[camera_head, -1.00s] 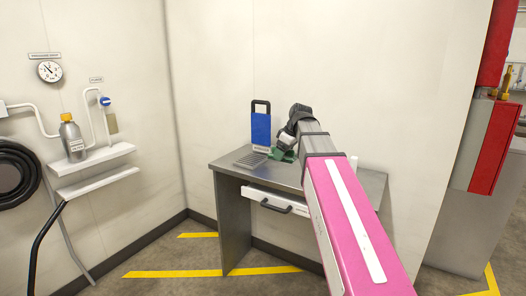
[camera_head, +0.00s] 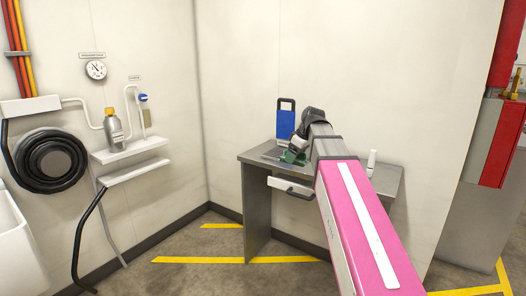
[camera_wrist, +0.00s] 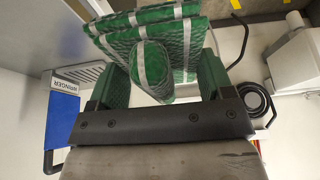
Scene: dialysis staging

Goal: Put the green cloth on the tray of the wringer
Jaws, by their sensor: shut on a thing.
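The green cloth (camera_head: 291,157), a folded bundle with grey stripes, is held at the end of my arm. It fills the top middle of the wrist view (camera_wrist: 152,65). My gripper (camera_wrist: 160,80) is shut on it, with one finger on each side. The wringer, with its blue upright panel (camera_head: 286,123), stands on the metal table. Its slatted tray (camera_head: 270,154) is partly hidden behind the cloth and gripper. In the wrist view, the labelled wringer panel (camera_wrist: 62,110) and slats (camera_wrist: 82,76) lie left of the cloth. I cannot tell whether the cloth touches the tray.
The metal table (camera_head: 385,178) has a drawer with a dark handle (camera_head: 298,192) at its front. A small white bottle (camera_head: 371,163) stands on its right part. A wall shelf (camera_head: 130,151) with a grey bottle (camera_head: 114,131) and a hose reel (camera_head: 51,161) are at left.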

